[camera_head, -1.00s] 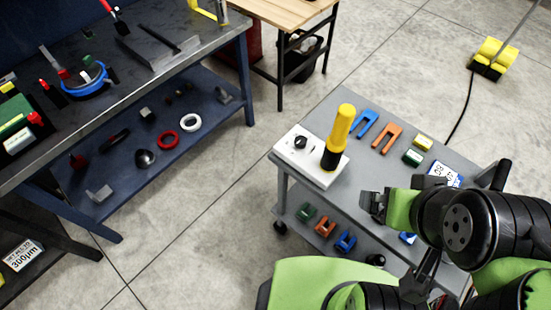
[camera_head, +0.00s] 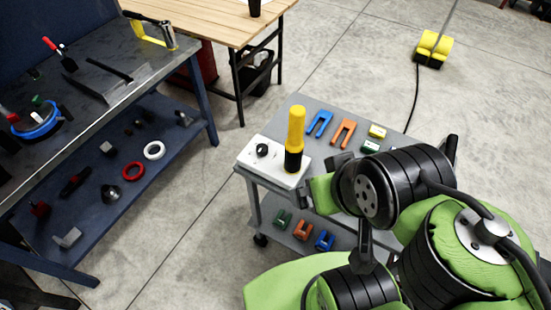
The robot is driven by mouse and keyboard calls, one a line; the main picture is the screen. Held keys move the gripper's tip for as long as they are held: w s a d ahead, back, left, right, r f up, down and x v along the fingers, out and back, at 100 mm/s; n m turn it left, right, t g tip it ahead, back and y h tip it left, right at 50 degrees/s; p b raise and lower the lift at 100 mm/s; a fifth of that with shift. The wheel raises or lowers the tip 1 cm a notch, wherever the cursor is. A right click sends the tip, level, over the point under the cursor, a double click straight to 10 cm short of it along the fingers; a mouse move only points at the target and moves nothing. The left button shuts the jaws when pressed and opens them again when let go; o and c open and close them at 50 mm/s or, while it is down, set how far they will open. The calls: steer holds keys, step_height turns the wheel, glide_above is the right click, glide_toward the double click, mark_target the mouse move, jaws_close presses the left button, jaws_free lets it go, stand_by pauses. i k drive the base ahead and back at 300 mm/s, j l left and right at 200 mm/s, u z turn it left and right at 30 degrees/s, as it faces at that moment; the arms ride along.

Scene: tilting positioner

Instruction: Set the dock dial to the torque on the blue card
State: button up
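The white dock (camera_head: 255,152) sits at the left end of the grey cart, with a small black dial (camera_head: 262,150) on its top. A tool with a yellow upper part and black lower part (camera_head: 295,130) stands upright on the dock, right of the dial. My gripper (camera_head: 304,196) is just in front of the dock's right end, below the tool. Its dark end is small and partly unclear, so I cannot tell its opening or whether it touches the dock. The blue card is not visible; my arm covers the cart's right part.
A dark workbench (camera_head: 95,100) stands left, a wooden table (camera_head: 200,18) behind. Open floor lies between.

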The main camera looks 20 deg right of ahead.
mark_target(262, 149)
steer(key=i+j+u, duration=0.15)
steer(key=u, duration=0.3)
steer(key=i+j+u, duration=0.15)
steer(key=u, duration=0.3)
steer(key=i+u, duration=0.2)
steer(key=u, duration=0.2)
